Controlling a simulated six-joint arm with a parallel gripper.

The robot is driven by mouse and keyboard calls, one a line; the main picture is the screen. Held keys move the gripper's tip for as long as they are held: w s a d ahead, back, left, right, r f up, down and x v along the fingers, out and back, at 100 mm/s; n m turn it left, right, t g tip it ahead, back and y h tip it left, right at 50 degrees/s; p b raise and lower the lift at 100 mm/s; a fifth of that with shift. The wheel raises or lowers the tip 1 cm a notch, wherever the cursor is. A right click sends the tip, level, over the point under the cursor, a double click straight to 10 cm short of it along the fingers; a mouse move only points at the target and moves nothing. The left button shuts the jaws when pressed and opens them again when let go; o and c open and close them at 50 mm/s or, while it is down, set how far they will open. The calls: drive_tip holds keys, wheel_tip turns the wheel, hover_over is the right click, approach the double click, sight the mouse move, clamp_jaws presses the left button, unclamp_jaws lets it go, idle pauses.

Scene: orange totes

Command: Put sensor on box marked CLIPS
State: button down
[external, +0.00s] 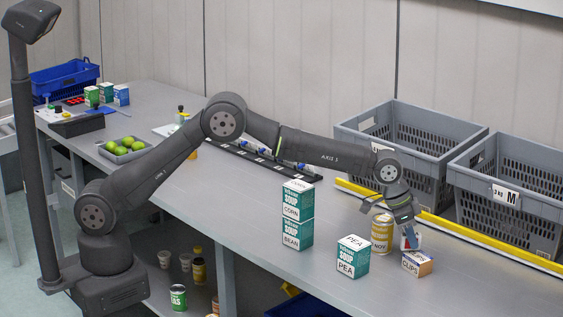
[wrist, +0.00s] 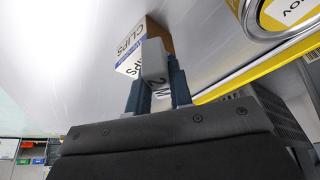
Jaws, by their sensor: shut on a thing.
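My gripper (external: 408,222) is pointed down at the right front part of the bench, over the box marked CLIPS (external: 417,264). In the external view the sensor's lower end meets the top of the box. I cannot tell whether they touch.
A yellow NOV can (external: 381,234) stands close behind the CLIPS box. A PEA box (external: 353,258) is to the left, then a CORN box (external: 298,200) stacked on a BEAN box (external: 297,234). Grey crates (external: 500,205) stand behind a yellow rail (external: 470,231).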

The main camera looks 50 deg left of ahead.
drive_tip(key=shift+f, duration=0.25)
drive_tip(key=c, duration=1.3)
unclamp_jaws()
drive_tip(key=shift+f, duration=0.15)
drive_tip(key=shift+r, duration=0.4)
drive_tip(key=v, duration=1.1)
drive_tip(key=shift+s+r, duration=0.15)
drive_tip(key=shift+r, duration=0.05)
drive_tip(key=shift+a, duration=0.1)
